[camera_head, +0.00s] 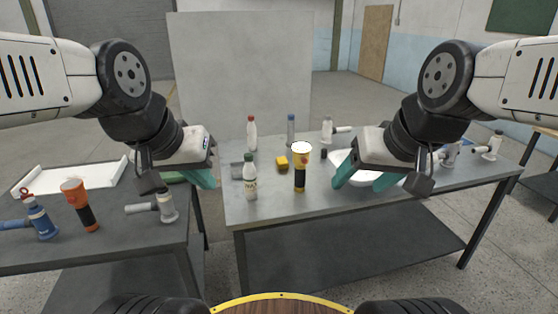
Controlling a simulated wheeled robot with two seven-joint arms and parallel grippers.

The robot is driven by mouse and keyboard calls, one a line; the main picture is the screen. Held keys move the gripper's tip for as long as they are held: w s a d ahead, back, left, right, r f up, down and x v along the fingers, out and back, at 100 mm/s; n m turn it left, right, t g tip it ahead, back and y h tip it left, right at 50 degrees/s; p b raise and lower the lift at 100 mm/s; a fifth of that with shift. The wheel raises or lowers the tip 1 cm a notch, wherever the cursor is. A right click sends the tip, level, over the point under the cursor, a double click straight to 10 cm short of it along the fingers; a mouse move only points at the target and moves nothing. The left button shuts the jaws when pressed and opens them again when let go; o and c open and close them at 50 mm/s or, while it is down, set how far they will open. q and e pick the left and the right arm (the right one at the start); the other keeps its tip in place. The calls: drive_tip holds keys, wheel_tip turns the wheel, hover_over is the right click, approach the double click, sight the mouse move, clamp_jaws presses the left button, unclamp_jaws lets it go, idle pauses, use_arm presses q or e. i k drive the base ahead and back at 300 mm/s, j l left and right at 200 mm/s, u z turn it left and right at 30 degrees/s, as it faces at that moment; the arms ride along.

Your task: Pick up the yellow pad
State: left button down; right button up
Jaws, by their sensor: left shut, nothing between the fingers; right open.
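A small yellow block, which looks like the yellow pad (282,163), lies on the grey metal table (345,208), left of a yellow-and-black flashlight (300,178). My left gripper (205,179) has teal fingers and is over the gap between the two tables, left of the pad. It is shut and empty. My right gripper (364,181) has its teal fingers apart and empty, in front of a white basin (341,158), right of the flashlight. Neither gripper touches the pad.
A white bottle with a green cap (250,180) stands left of the flashlight. Behind are a red-capped bottle (252,134) and a blue-capped one (291,130). The left table holds an orange flashlight (79,203) and a white tray (70,178). The front right of the grey table is clear.

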sight(281, 162)
drive_tip(key=i+l+u, duration=0.1)
drive_tip(key=l, duration=0.45)
drive_tip(key=i+l+u, duration=0.1)
drive_tip(key=l, duration=0.5)
drive_tip(key=i+l+u, duration=0.1)
drive_tip(key=i+l, duration=0.15)
drive_tip(key=l, duration=0.35)
drive_tip(key=i+l+u, duration=0.1)
drive_tip(key=l, duration=0.5)
drive_tip(key=i+l+u, duration=0.1)
drive_tip(key=l, duration=0.5)
drive_tip(key=u, duration=0.75)
drive_tip(key=i+u, duration=0.45)
drive_tip(key=i+l+u, duration=0.15)
drive_tip(key=u, duration=0.25)
drive_tip(key=i+l, duration=0.05)
drive_tip(key=i, duration=0.05)
